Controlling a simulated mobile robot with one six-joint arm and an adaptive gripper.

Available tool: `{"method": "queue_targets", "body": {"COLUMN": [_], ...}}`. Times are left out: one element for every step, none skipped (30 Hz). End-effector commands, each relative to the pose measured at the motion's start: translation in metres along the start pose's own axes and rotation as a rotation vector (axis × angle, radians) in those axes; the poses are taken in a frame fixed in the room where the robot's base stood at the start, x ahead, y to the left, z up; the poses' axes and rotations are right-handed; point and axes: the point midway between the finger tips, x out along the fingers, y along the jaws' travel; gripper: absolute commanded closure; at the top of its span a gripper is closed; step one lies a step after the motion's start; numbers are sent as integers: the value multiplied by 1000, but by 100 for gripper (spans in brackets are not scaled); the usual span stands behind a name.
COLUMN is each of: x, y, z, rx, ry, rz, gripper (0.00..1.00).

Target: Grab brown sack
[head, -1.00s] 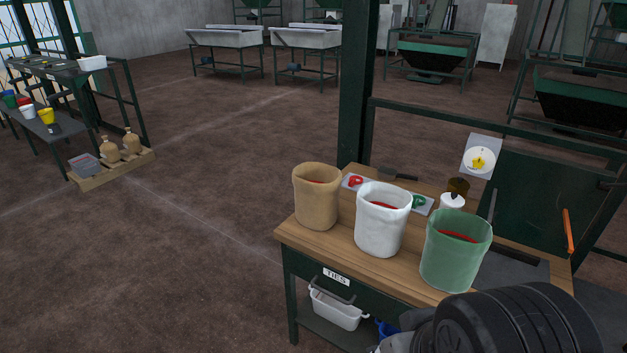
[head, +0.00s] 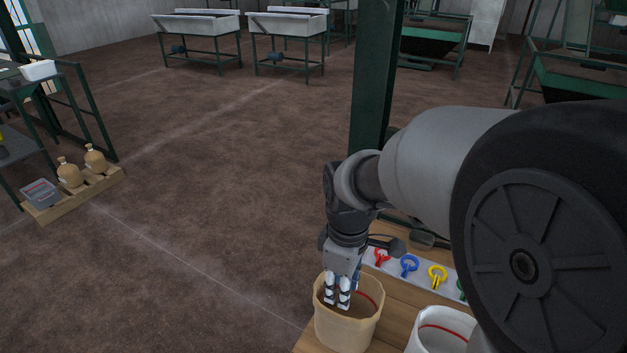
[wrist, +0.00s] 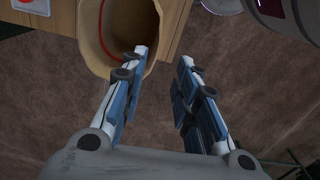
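The brown sack (head: 347,325) stands upright and open-topped at the left end of the wooden table, with a red line around its inside. My gripper (head: 338,302) points down at the sack's mouth, at its far-left part. In the wrist view the sack (wrist: 97,62) is at upper left. My gripper (wrist: 164,56) is open there. Its left finger overlaps the sack's opening and its right finger is outside, over the floor, with the rim between them in the picture. I cannot tell whether either finger touches the sack.
A white sack (head: 440,333) stands to the right, partly hidden by my arm. Behind the sacks is a strip (head: 423,273) with red, blue, yellow and green ties. A dark green post (head: 372,90) rises behind the table. A pallet (head: 85,197) with tied brown bags is at far left.

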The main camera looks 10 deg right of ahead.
Motion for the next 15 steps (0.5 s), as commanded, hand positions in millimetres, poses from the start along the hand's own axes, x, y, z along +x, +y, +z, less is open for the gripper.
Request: {"method": "queue_targets", "body": {"x": [4, 7, 13, 18, 24, 33, 40, 47, 56, 62, 69, 78, 85, 91, 99], "y": [1, 2, 2, 2, 2, 1, 1, 1, 1, 1, 1, 1, 1, 1, 1], "z": [-2, -2, -3, -3, -3, -2, -2, -2, -2, -2, -2, -2, -1, -2, -2], "rx": [-16, -23, -28, -30, -30, -30, -30, -29, -29, -28, -28, -28, -28, -27, -27], "ry": [-5, -7, -8, -9, -9, -10, -9, -10, -9, -10, -9, -10, -10, -9, -9], "rz": [-7, -9, -11, -11, -12, -13, -12, -13, -12, -12, -12, -13, -12, -12, -12], "gripper": [71, 71, 71, 71, 71, 71, 71, 71, 71, 71, 71, 71, 71, 71, 71]}}
